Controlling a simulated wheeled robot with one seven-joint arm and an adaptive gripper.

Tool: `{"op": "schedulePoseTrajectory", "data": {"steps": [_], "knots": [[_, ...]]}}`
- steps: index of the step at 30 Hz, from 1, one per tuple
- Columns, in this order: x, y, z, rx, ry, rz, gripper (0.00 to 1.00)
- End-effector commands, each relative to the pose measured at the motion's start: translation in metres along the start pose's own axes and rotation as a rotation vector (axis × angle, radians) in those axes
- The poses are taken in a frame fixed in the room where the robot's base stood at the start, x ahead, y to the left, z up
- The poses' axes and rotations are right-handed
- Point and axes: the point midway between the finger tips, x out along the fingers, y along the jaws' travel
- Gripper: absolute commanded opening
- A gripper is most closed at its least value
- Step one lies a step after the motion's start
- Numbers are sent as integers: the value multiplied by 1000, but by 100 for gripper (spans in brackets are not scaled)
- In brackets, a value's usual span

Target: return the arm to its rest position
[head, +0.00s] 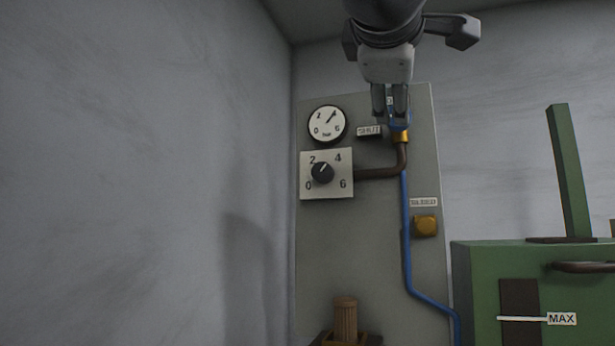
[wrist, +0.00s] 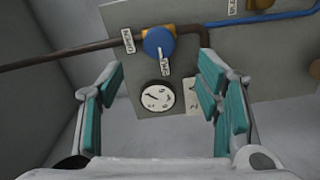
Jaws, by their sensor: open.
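My gripper (head: 389,108) hangs from the top of the head view, in front of the upper part of a grey panel (head: 365,250). In the wrist view my gripper (wrist: 160,85) has its two teal-padded fingers wide apart with nothing between them. A blue round knob (wrist: 158,43) with a pale pointer lies beyond the fingertips, apart from them. In the head view the fingers mostly hide this knob, and a brass fitting (head: 400,137) shows just below them.
The panel carries a pressure gauge (head: 326,124), a black dial (head: 322,173), a brown pipe (head: 378,174), a blue hose (head: 407,235) and a yellow button (head: 425,226). A green machine (head: 475,290) with an upright post (head: 566,170) stands right. A bare wall (head: 140,170) is left.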

Motion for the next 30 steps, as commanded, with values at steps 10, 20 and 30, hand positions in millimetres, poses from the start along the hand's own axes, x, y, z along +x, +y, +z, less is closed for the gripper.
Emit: {"op": "schedulePoseTrajectory", "data": {"steps": [10, 20, 30], "knots": [[0, 0, 0, 0, 0, 0, 59], [25, -112, 36, 158, -65, -220, 59], [16, -334, 120, 577, -296, -640, 59]]}}
